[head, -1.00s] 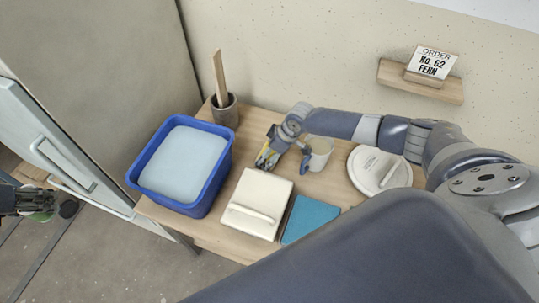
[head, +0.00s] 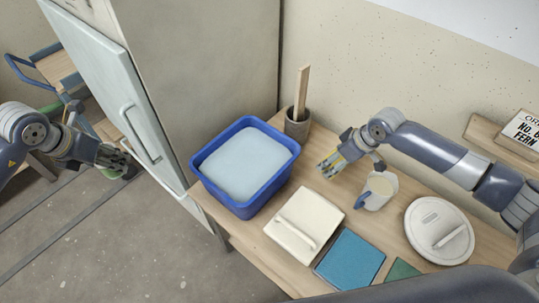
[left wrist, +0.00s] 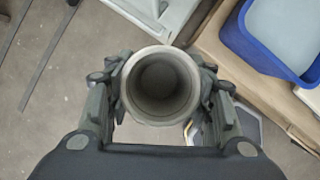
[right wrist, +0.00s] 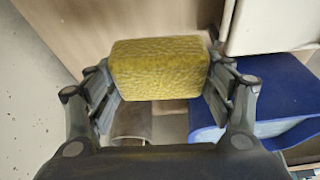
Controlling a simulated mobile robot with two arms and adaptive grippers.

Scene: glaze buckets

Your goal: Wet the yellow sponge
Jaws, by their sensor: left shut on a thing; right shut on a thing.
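The yellow sponge (right wrist: 160,68) is held between the fingers of my right gripper (right wrist: 160,85) in the right wrist view. In the head view my right gripper (head: 332,165) is over the table, right of the blue tub (head: 238,204), and its fingers mostly hide the sponge. The tub holds pale, smooth liquid (head: 246,164). The sponge is outside the tub. My left gripper (head: 118,160) is off the table, left of the tub, in front of the pale cabinet. In the left wrist view it is shut on a round, hollow cup (left wrist: 160,52), seen mouth-on, with nothing visible inside.
A dark jar (head: 298,125) with a wooden stick stands behind the tub. A white handled lid (head: 304,225), a round lid (head: 440,230) and a blue tile (head: 350,260) cover the front and right of the table.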

